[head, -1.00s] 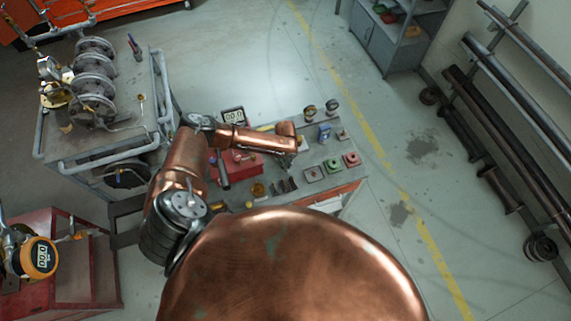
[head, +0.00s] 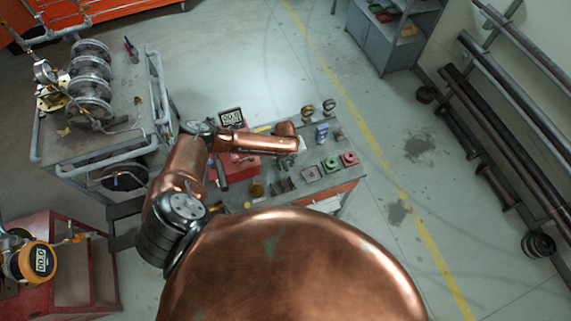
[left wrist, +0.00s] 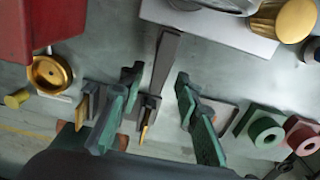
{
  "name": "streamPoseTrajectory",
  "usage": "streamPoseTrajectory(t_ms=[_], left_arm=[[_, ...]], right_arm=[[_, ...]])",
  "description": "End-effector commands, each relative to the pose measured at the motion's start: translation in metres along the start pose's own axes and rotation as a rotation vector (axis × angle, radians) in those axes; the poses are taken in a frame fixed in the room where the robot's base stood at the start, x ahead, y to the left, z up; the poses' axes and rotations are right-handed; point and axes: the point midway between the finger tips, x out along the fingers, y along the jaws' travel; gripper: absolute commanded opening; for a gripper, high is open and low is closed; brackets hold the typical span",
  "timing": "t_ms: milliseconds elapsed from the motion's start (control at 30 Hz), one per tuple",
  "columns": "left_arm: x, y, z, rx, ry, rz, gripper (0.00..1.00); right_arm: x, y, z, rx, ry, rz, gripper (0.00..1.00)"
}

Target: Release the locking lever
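My left gripper (head: 290,160) is over the workbench in the head view. In the left wrist view its two green-padded fingers (left wrist: 157,85) are apart, with a gap between them. A long dark grey bar (left wrist: 165,60) shows in that gap, with a small grey and brass piece (left wrist: 149,115) near its lower end. The bar does not appear gripped. I cannot tell whether it is the locking lever, and no gate valve can be made out for certain. My right gripper is not in view.
A brass ring (left wrist: 48,74) lies left of the fingers.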

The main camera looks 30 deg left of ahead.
Motion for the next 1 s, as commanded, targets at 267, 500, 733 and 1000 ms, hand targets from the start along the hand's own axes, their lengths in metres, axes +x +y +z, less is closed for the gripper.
streamPoseTrajectory(t_ms=[267,500,733,1000], left_arm=[[-0.014,0.0,0.001,0.0,-0.001,-0.001,0.3],[-0.062,0.0,0.001,0.001,-0.002,-0.002,0.3],[-0.103,0.0,0.001,0.0,0.0,-0.001,0.3],[-0.12,0.0,0.0,0.0,0.0,0.001,0.3]], right_arm=[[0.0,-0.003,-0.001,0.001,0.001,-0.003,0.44],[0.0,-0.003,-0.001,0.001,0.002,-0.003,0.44],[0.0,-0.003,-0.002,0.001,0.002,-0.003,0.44],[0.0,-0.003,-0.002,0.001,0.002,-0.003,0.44]])
